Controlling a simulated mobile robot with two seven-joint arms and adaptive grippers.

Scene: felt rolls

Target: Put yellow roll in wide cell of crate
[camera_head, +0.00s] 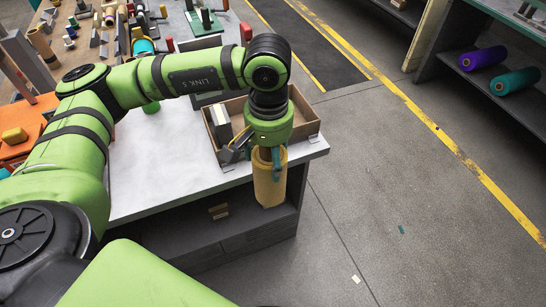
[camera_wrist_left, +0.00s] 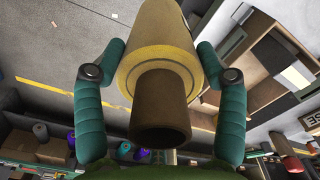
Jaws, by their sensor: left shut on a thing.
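The yellow roll (camera_head: 269,183) hangs upright below my left gripper (camera_head: 267,155), which is shut on it. In the left wrist view the yellow roll (camera_wrist_left: 160,40) lies between the two teal fingers of the left gripper (camera_wrist_left: 160,75), its brown core tube pointing toward the camera. The wooden crate (camera_head: 307,127) stands on the table's right end, just behind the held roll. My arm and gripper hide much of its inside, so I cannot tell its cells apart well. The crate also shows in the left wrist view (camera_wrist_left: 288,48). My right gripper is not in view.
The pale table (camera_head: 155,190) has a clear top left of the crate. Grey blocks (camera_head: 221,123) stand at the crate's left side. Tools and small parts crowd a bench at the back left. Purple (camera_head: 483,59) and teal (camera_head: 515,81) rolls lie on a far right shelf.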

